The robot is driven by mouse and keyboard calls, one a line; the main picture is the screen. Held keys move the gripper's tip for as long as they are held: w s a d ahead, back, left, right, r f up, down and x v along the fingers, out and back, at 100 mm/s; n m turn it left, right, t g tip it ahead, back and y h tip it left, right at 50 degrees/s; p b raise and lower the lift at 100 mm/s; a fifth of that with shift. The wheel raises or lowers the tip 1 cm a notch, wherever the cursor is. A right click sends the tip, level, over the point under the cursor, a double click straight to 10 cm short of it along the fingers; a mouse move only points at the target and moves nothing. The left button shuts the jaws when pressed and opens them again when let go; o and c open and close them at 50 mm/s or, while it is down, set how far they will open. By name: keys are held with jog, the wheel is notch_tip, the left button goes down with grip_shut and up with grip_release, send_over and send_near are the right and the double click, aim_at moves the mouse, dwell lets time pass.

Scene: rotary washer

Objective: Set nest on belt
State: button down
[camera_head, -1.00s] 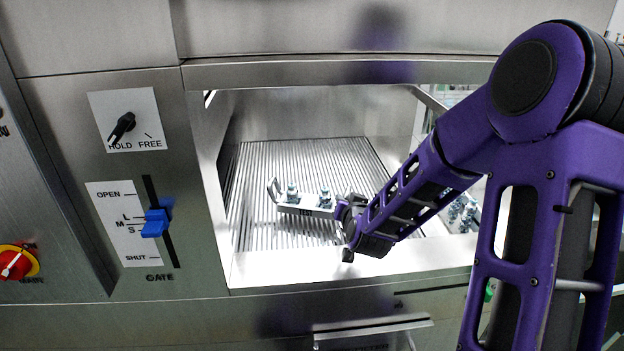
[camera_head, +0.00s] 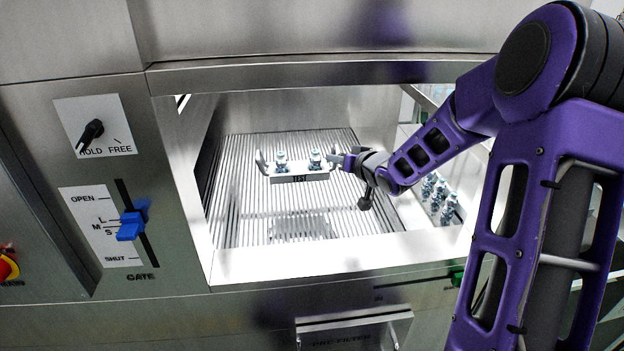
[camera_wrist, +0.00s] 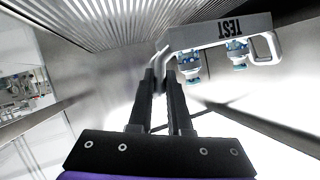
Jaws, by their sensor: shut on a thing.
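The nest is a light grey carrier (camera_head: 300,178) marked TEST, with a handle at each end and metal-and-blue fittings on it. My gripper (camera_head: 343,162) is shut on its right-hand handle and holds it inside the washer opening. The ribbed belt (camera_head: 240,200) lies beneath it, and a shadow falls on the belt nearer the front. The nest looks raised above the belt. In the wrist view the fingers (camera_wrist: 160,80) close on the near handle of the nest (camera_wrist: 218,32), which appears upside down.
The opening has steel side walls and a bright front sill (camera_head: 330,260). More fittings (camera_head: 438,198) stand to the right of the opening. A blue gate lever (camera_head: 131,226) and a black HOLD/FREE knob (camera_head: 91,133) are on the left panel.

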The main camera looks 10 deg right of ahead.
notch_tip(320, 180, down, 8)
jog(key=shift+f+b, duration=0.2)
jog(key=shift+b, duration=0.45)
jog(key=shift+f, duration=0.1)
jog(key=c, duration=0.8)
grip_release()
jog(key=shift+c, duration=0.2)
jog(key=shift+s, duration=0.1)
jog(key=p+v, duration=0.1)
jog(key=v, duration=1.1)
jog(key=shift+a, duration=0.1)
